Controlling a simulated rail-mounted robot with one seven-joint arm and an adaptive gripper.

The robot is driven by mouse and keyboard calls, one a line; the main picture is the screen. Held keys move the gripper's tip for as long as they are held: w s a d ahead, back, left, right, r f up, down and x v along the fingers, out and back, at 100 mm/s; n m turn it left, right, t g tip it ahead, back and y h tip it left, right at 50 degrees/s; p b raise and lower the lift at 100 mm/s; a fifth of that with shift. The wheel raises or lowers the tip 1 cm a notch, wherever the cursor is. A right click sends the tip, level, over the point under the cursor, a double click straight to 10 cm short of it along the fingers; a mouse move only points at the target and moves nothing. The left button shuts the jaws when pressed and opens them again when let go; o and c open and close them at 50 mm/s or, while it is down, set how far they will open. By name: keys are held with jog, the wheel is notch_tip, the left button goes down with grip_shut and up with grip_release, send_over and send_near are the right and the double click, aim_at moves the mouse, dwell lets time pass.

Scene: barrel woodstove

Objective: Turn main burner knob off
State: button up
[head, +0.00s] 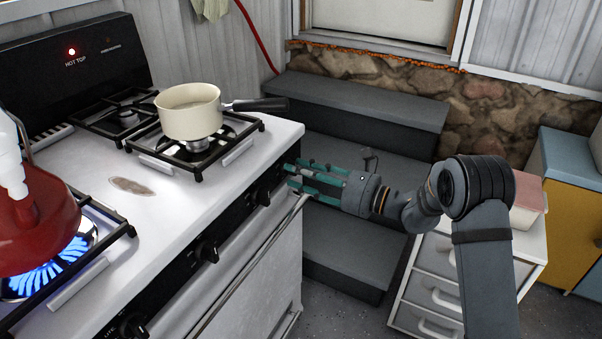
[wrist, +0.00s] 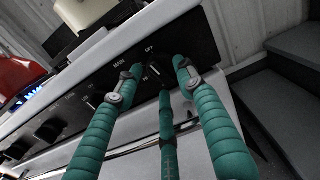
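My gripper (head: 297,178) has teal ribbed fingers spread apart, with nothing seen held between them. It points at the right end of the stove's black front panel (head: 235,222). In the wrist view my gripper (wrist: 160,78) has its fingertips close in front of the panel, by small white lettering that seems to read "MAIN" and "OFF". Black knobs show along the panel: one (head: 262,196) left of my fingertips, another (head: 207,251) farther left, and one (head: 133,325) at the bottom.
A blue flame (head: 45,273) burns under a red kettle (head: 35,222). A cream saucepan (head: 188,112) stands on another burner, its handle over the stove's right edge. An oven rail (head: 255,262) runs below the knobs. Grey steps (head: 345,235) and a white drawer unit (head: 440,275) stand right.

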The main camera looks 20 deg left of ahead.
jog(key=shift+c, duration=1.2)
jog(key=c, duration=0.7)
grip_shut()
jog(key=shift+r+m+p, duration=0.25)
jog(key=shift+m+p, duration=0.55)
jog(key=shift+p, duration=0.15)
jog(key=shift+f+m, duration=0.15)
jog(key=shift+m, duration=0.35)
jog(key=o, duration=0.8)
grip_release()
jog(key=shift+o, duration=0.7)
